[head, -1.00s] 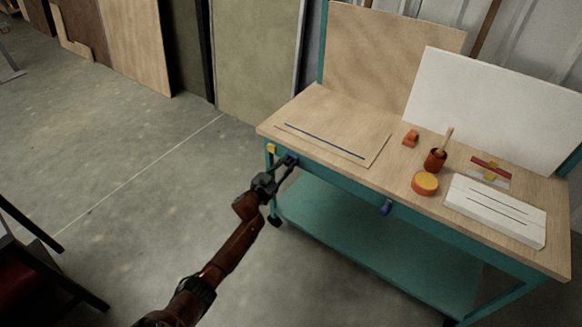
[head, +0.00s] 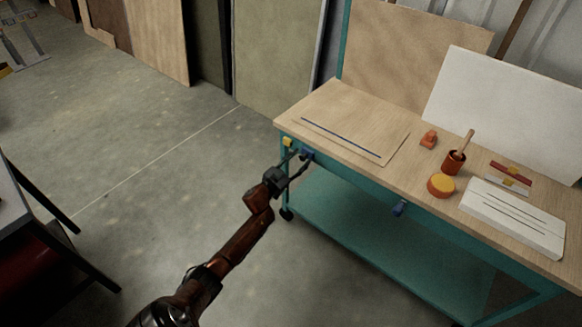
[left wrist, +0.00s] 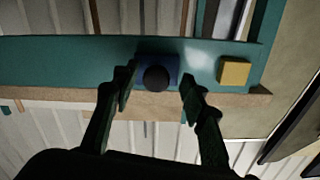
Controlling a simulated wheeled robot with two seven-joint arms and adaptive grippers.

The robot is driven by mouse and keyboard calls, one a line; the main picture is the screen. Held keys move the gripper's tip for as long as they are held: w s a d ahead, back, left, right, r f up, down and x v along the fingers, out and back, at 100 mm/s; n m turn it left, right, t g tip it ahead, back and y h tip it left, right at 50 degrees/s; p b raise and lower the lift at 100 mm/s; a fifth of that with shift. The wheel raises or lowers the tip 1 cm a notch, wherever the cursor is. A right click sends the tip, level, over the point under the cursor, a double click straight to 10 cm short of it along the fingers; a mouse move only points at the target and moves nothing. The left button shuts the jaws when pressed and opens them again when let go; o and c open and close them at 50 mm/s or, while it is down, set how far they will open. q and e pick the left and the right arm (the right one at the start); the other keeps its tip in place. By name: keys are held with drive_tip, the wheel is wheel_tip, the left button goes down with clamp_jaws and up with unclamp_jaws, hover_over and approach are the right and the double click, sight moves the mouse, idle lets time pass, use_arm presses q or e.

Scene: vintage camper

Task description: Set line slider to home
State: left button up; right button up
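A blue block with a dark round knob sits on the teal front rail of the workbench. I take this to be the line slider (left wrist: 157,75); it also shows in the head view (head: 307,155). A yellow block (left wrist: 233,71) is on the same rail near its end, apart from the slider; the head view shows it too (head: 287,142). My left gripper (left wrist: 157,88) is open, with one finger on each side of the blue block and knob. I cannot tell whether the fingers touch it. My right gripper is not in view.
A second blue fitting (head: 399,208) is farther right along the bench front. Open floor (head: 150,170) lies to the left.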

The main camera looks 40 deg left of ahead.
use_arm(q)
drive_tip(key=s, duration=1.1)
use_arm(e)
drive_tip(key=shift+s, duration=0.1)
